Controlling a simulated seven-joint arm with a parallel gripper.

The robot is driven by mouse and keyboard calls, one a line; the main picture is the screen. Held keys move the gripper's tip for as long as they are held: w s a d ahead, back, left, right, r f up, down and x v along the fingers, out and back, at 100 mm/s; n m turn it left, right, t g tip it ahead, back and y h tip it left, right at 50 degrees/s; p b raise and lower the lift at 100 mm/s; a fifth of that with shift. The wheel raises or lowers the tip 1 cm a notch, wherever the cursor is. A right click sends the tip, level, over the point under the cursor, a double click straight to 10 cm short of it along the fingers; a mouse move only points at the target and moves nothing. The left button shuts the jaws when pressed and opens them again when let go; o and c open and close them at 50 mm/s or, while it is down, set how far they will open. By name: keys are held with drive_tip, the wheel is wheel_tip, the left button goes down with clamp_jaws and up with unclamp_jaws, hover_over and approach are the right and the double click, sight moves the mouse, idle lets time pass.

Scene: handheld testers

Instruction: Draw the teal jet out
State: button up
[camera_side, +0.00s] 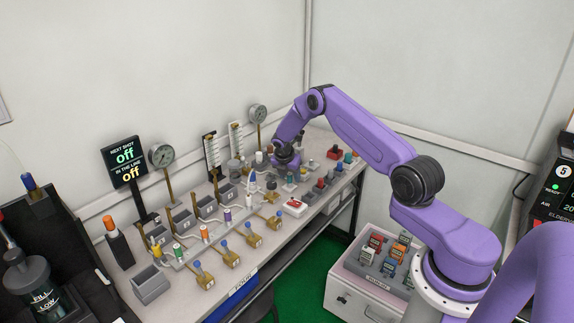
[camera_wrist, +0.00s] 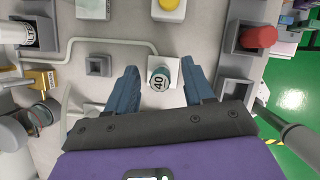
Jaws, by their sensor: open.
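In the wrist view a small round jet marked "40" (camera_wrist: 159,79), with a teal-tinted side and pale top, stands on a white square plate (camera_wrist: 181,64). My gripper (camera_wrist: 163,71) is open, with one blue finger on each side of the jet and a visible gap to both. Whether the fingertips are level with the jet or above it I cannot tell. In the side view my gripper (camera_side: 287,162) is low over the bench, and I cannot make out the jet there.
A pale tube runs behind the socket. The bench (camera_side: 222,271) carries several valves, and a sign (camera_side: 125,162) reads "off" twice.

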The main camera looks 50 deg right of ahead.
drive_tip(key=v, duration=1.6)
drive_tip(key=s+f+g+h, duration=0.2)
drive_tip(key=s+f+h, duration=0.1)
drive_tip(key=s, duration=0.2)
drive_tip(key=n+t+h, duration=0.3)
drive_tip(key=n+t, duration=0.3)
drive_tip(key=t, duration=0.4)
approach(290, 179)
drive_tip(key=v, duration=0.4)
drive_tip(key=shift+s+d+r, duration=0.2)
drive_tip(key=shift+s+d, duration=0.1)
drive_tip(key=shift+s, duration=0.1)
drive_tip(key=shift+w+d+f+y, duration=0.25)
drive_tip(key=shift+w+y, duration=0.1)
drive_tip(key=shift+y, duration=0.05)
drive_tip(key=x, duration=1.6)
drive_tip(key=shift+w+d+r, duration=0.1)
drive_tip(key=shift+w+r, duration=0.1)
drive_tip(key=shift+w, duration=0.05)
drive_tip(key=shift+c, duration=0.3)
clamp_jaws()
